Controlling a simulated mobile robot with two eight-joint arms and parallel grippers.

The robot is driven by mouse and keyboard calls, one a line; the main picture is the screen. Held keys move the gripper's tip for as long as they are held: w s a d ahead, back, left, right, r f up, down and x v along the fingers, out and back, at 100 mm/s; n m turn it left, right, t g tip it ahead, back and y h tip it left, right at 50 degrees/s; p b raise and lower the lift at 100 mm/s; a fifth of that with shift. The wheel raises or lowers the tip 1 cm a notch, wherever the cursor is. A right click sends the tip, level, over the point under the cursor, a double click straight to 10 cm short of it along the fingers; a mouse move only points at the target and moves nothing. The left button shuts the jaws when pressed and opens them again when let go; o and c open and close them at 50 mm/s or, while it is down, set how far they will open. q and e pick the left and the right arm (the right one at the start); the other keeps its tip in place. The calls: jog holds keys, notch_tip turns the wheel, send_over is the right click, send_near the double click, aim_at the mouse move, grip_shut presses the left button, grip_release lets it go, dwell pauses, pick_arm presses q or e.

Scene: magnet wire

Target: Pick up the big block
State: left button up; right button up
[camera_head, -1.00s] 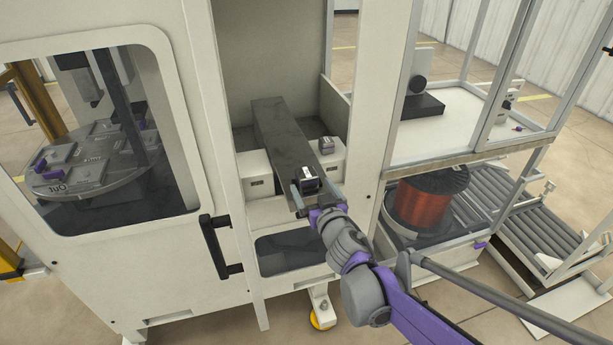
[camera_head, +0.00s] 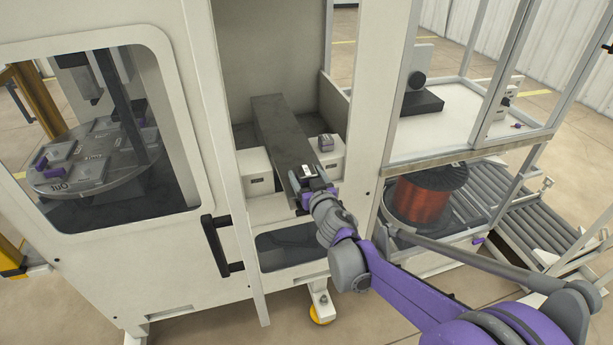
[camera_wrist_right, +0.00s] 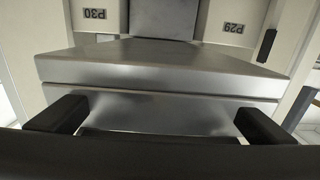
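A small dark block with a pale patch on top (camera_head: 307,171), seemingly the big block, is at the near end of the long dark grey beam (camera_head: 275,125). My right gripper (camera_head: 317,189) is at this near end, right by the block. In the right wrist view a wide silver metal body (camera_wrist_right: 165,85) with a seam fills the middle. The two dark fingers of my right gripper (camera_wrist_right: 163,115) are wide apart in front of it. I cannot tell whether they touch it. My left gripper is not in view.
Cream boxes flank the beam: one left (camera_head: 256,174), one right (camera_head: 335,158). A smaller dark block (camera_head: 325,142) sits on the right box. The machine's frame post (camera_head: 365,110) stands close to the right of the opening. A copper wire spool (camera_head: 424,197) is farther right.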

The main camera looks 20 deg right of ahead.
grip_shut()
jog(key=shift+r, duration=0.1)
dwell(0.3)
